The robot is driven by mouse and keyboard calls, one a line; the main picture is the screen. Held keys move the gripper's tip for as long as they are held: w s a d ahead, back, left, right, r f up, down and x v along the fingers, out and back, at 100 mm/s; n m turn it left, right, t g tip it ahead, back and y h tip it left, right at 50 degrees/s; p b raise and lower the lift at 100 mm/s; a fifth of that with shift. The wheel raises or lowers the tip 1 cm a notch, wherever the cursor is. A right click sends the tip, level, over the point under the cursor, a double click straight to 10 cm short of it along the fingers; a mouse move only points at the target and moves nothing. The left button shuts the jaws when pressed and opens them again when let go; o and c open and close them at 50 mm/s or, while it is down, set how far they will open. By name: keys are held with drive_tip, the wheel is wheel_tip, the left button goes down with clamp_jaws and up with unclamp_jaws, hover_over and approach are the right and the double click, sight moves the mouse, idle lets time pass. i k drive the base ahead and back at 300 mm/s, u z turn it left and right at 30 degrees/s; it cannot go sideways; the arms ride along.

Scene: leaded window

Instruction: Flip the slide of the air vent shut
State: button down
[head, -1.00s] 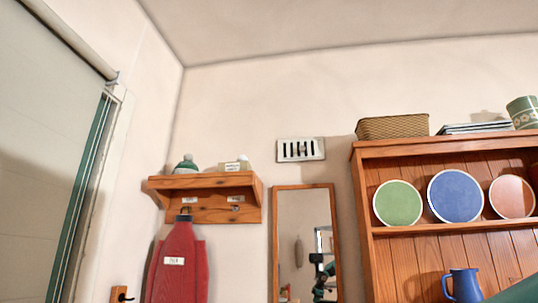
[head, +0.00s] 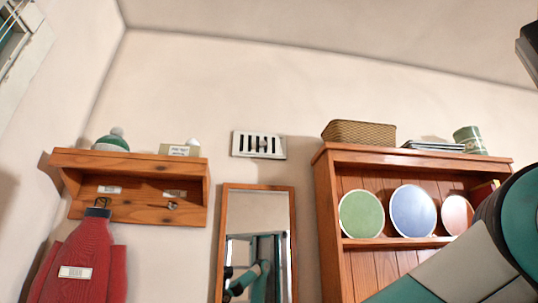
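The air vent (head: 259,145) is a pale rectangular plate with dark upright slots, high on the wall above the mirror. A small knob-like part of its slide (head: 262,147) shows near the middle, and dark gaps show between the slats. My arm enters at the lower right, in front of the dresser and well apart from the vent. A dark piece at the upper right edge may be part of my gripper, but I cannot be sure. The fingers do not show.
A wooden shelf (head: 140,164) with a red garment (head: 85,262) hangs left of the vent. A mirror (head: 257,212) hangs below it. A wooden dresser (head: 327,215) with plates and a basket (head: 359,132) stands to the right. The wall around the vent is clear.

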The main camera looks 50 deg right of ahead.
sight(262, 143)
drive_tip(key=z, duration=0.7)
drive_tip(key=i, duration=0.95)
drive_tip(key=z, duration=0.95)
